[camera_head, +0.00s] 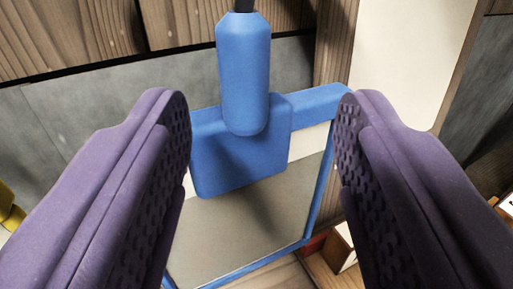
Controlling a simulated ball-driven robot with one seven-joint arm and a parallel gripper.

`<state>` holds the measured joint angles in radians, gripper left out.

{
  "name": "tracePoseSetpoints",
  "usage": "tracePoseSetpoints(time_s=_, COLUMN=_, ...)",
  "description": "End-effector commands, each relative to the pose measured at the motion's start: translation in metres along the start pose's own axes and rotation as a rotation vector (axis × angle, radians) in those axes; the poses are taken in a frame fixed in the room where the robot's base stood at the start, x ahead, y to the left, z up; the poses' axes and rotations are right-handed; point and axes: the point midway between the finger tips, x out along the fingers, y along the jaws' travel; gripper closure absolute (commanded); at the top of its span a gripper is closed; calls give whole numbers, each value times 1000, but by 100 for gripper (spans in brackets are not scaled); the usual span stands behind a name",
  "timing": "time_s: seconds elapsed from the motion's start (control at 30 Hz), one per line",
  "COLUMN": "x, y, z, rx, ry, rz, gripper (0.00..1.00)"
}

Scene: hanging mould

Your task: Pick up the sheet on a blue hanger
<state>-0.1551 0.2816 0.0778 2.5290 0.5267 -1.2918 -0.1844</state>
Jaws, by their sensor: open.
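The blue hanger (240,150) hangs in the middle of the view, with a rounded upright blue handle (244,75) on a dark rod at the top. Its thin blue frame surrounds a grey-beige sheet (245,235), which has a whiter strip near its top. The hanger looks tilted in the picture. My gripper (264,125) is open, with its two purple textured fingers on the left and right of the handle and block. Nothing is held between them. The fingers hide parts of the frame's left and right sides.
A wooden plank wall (185,22) and a grey panel (90,105) stand behind. A pale panel (405,50) is at the upper right. A yellow object (10,208) shows at the left edge. Red and wooden pieces (335,250) lie low behind the right finger.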

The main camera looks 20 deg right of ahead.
Motion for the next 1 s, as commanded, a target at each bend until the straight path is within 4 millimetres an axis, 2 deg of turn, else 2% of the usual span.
tracePoseSetpoints(time_s=0.17, x=14, y=0, z=0, rx=1, ry=0, rz=1, gripper=45)
tracePoseSetpoints(time_s=0.53, x=70, y=-8, z=0, rx=1, ry=0, rz=1, gripper=45)
tracePoseSetpoints(time_s=0.63, x=77, y=-8, z=-1, rx=1, ry=1, rz=1, gripper=45)
tracePoseSetpoints(time_s=0.83, x=78, y=-8, z=-1, rx=1, ry=0, rz=0, gripper=45)
tracePoseSetpoints(time_s=0.87, x=78, y=-8, z=-1, rx=1, ry=0, rz=0, gripper=50)
tracePoseSetpoints(time_s=1.0, x=78, y=-8, z=-1, rx=1, ry=0, rz=0, gripper=82)
